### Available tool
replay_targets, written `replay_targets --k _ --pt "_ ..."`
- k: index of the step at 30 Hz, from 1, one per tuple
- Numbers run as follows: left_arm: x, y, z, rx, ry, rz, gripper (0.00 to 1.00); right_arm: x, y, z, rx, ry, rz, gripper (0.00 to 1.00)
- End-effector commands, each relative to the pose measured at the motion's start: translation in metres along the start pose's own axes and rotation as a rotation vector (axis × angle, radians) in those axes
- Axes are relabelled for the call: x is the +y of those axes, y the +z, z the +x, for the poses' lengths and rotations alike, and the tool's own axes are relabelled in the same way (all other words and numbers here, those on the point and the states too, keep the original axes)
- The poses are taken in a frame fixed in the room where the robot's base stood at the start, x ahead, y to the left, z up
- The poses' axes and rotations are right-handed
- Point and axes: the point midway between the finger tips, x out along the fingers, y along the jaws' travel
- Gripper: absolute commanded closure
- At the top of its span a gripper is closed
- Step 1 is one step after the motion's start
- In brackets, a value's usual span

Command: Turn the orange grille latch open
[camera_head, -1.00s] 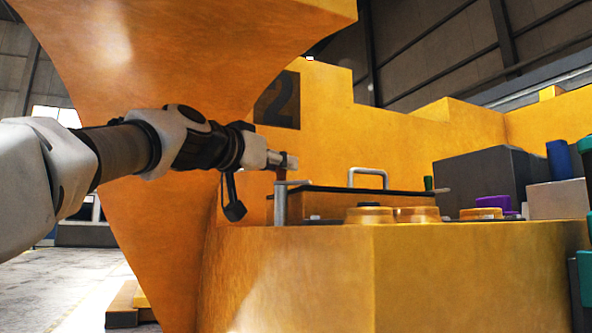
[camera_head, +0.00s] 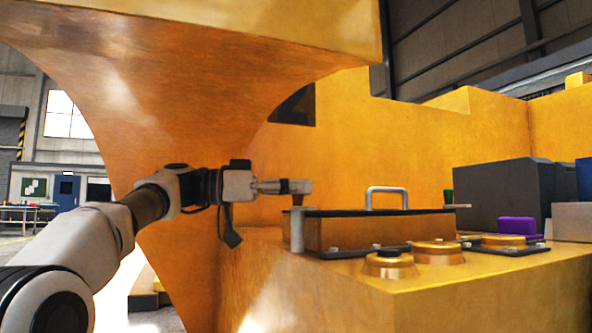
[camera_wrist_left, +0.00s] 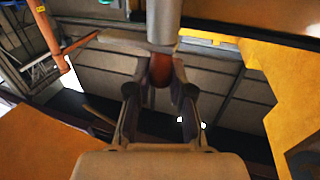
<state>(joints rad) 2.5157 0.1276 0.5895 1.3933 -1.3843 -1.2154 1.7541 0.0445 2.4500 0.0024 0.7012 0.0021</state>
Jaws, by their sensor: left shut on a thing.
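The orange latch (camera_head: 297,199) is a small reddish-orange piece on top of a grey upright post (camera_head: 297,232), at the left end of a long orange box with a dark top (camera_head: 350,234). My left gripper (camera_head: 290,187) reaches it from the left and is shut on it. In the left wrist view the latch (camera_wrist_left: 161,68) sits between the two dark fingertips (camera_wrist_left: 160,88), below a grey cylinder. The fingers hide part of the latch. How far the latch is turned cannot be told. My right gripper is not in view.
A grey bar handle (camera_head: 387,190) stands on the box. Round brass-coloured caps (camera_head: 391,264) lie in front of it on the yellow casting. A purple block (camera_head: 517,226) and a dark grey case (camera_head: 510,187) stand to the right. A large yellow casting overhangs my arm.

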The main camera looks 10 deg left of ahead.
Motion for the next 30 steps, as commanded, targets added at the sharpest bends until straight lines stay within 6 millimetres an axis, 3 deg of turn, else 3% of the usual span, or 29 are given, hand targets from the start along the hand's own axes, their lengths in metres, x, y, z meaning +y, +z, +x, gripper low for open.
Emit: replay_targets --k 4,18,19,21,30 --pt "-0.0004 0.0 0.0005 -0.003 0.036 -0.001 1.0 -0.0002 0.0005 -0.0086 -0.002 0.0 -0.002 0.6" --pt "-0.0001 0.0028 0.001 -0.005 0.05 -0.002 1.0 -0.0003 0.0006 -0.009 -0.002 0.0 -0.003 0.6" --pt "-0.0001 0.0028 0.0011 -0.005 0.05 -0.002 0.69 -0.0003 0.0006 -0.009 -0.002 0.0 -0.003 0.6" --pt "-0.0001 0.0026 0.001 -0.004 0.049 -0.002 0.53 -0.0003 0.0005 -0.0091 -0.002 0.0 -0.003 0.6" --pt "-0.0001 0.001 -0.0009 -0.002 0.048 -0.001 0.53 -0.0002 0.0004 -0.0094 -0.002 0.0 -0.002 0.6"
